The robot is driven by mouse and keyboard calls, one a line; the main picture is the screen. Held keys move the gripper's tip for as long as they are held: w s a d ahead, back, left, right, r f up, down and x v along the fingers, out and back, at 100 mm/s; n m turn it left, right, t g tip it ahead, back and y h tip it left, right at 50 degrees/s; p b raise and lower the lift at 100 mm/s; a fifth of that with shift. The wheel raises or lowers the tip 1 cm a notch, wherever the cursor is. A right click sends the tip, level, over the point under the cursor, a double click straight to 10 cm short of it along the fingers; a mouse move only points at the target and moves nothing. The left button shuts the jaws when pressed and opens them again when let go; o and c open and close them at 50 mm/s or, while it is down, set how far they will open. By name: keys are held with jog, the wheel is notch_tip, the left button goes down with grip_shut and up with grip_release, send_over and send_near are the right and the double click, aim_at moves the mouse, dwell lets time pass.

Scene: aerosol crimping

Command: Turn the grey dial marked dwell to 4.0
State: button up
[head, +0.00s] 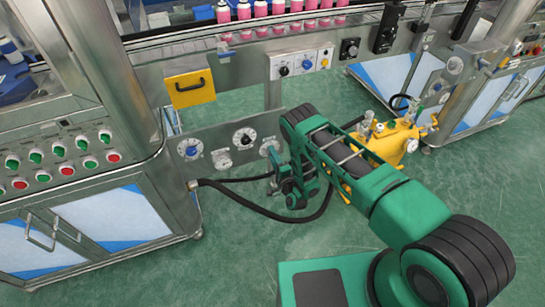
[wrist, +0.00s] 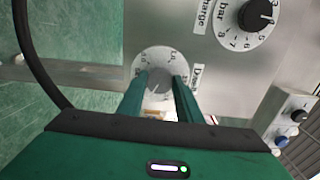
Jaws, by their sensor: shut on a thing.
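The grey dwell dial (wrist: 158,80) sits in a round white scale plate (wrist: 152,58) on the metal panel. In the wrist view its label is partly covered at the right. My gripper (wrist: 160,84) has its two green fingers on either side of the dial, shut on it. A dark pointer mark shows on the dial face, but I cannot read its value; the fingers hide part of the scale. In the head view the dial's scale plate (head: 269,146) is at the panel's right end, and my arm partly hides the area in front.
A black-knobbed charge dial (wrist: 258,14) is close by, upper right in the wrist view. A blue dial (head: 191,149) is further left on the panel. A black hose (wrist: 35,60) hangs nearby. A yellow pump unit (head: 398,140) stands right of my arm.

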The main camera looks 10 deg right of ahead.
jog(key=shift+d+f+m, duration=0.1)
jog(key=shift+m, duration=0.75)
jog(key=shift+d+f+m, duration=0.1)
jog(key=shift+m, duration=0.75)
jog(key=o, duration=0.9)
jog(key=shift+c, duration=0.2)
jog(key=shift+o, duration=0.9)
jog(key=shift+a+r, duration=0.1)
jog(key=v, duration=1)
jog(key=shift+s, duration=0.35)
